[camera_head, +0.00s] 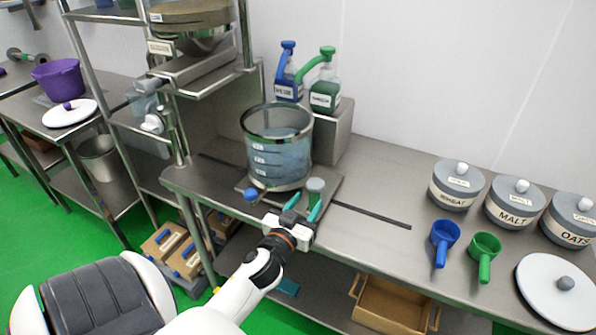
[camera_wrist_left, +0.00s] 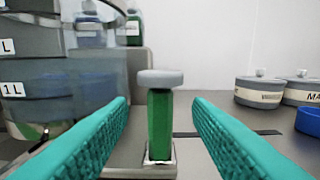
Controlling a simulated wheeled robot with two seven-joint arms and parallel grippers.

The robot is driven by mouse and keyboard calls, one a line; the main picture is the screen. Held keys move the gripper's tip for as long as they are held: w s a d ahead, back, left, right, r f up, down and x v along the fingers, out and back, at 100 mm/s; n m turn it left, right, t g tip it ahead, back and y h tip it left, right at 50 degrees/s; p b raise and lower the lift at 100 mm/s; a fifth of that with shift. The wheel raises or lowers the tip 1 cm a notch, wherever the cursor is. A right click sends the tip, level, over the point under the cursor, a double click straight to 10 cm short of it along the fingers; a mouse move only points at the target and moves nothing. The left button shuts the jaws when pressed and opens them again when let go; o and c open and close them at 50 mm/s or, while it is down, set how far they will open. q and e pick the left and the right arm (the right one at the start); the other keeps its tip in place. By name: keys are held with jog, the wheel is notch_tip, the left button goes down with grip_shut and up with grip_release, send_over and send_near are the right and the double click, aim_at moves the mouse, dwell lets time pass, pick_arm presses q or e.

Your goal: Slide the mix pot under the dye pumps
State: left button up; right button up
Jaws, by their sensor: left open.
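The mix pot (camera_head: 279,160) is a clear tub with litre marks and a metal rim. It stands on a metal plate (camera_head: 327,190) on the bench, and part of it shows at left in the left wrist view (camera_wrist_left: 40,85). A green post with a grey cap (camera_wrist_left: 159,120) rises from the plate's front corner; the cap also shows in the head view (camera_head: 316,185). Blue (camera_head: 288,82) and green (camera_head: 325,90) dye pumps stand on a steel block behind the pot. My left gripper (camera_head: 300,207) is open, with the post between its teal fingers' lines, no contact visible.
A dark slot (camera_head: 372,214) runs along the bench to the right of the plate. Blue (camera_head: 444,237) and green (camera_head: 485,247) scoops and several lidded grey canisters (camera_head: 457,187) stand farther right. A steel rack (camera_head: 175,110) rises at left. The bench between plate and scoops is clear.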

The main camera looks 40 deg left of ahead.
pick_arm(q)
jog(key=shift+b+v, duration=0.35)
jog(key=shift+v, duration=1.85)
jog(key=s+d+f+m+g+h, duration=0.5)
jog(key=s+d+f+g, duration=0.7)
jog(key=s+d+g, duration=0.4)
notch_tip(320, 180, down, 26)
jog(key=s, duration=0.2)
jog(key=s+a+f, duration=0.2)
jog(key=s+f, duration=0.6)
jog(key=f, duration=0.2)
jog(key=shift+f+m, duration=0.2)
jog(key=shift+m, duration=0.1)
jog(key=s+f, duration=0.1)
jog(key=s, duration=0.2)
jog(key=s+a+f, duration=0.1)
jog(key=s+f, duration=0.3)
jog(key=s, duration=0.1)
jog(key=shift+s+a, duration=0.3)
jog(key=shift+a, duration=0.1)
jog(key=shift+c, duration=0.2)
